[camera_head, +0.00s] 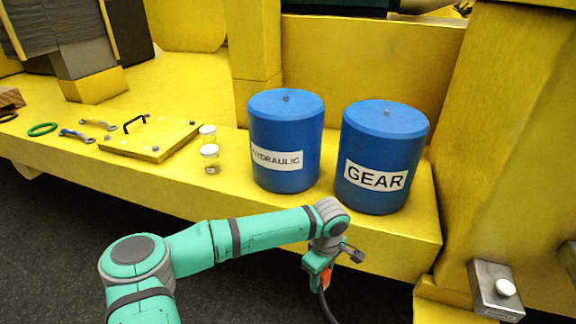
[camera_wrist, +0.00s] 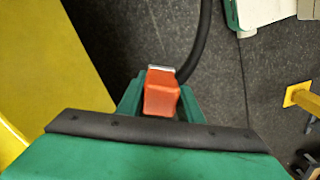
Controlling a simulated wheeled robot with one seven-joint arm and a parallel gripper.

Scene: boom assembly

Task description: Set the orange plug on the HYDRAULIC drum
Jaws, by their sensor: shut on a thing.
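The blue HYDRAULIC drum (camera_head: 285,135) stands upright on the yellow ledge, with a white label on its front and a small grey knob on its top. My gripper (camera_head: 322,279) is in front of and below the ledge, to the right of and lower than the drum. It is shut on the orange plug (camera_head: 326,277), which hangs over the dark floor. In the wrist view the orange plug (camera_wrist: 161,94) sits between the green fingers, with a silvery end and a black hose running up behind it. The fingertips are partly hidden by the gripper body.
The blue GEAR drum (camera_head: 382,157) stands just right of the HYDRAULIC drum. Two small jars (camera_head: 209,152) stand left of it. A yellow hatch plate (camera_head: 152,138) with a black handle, tools and a green ring (camera_head: 42,129) lie farther left. A yellow wall rises behind the drums.

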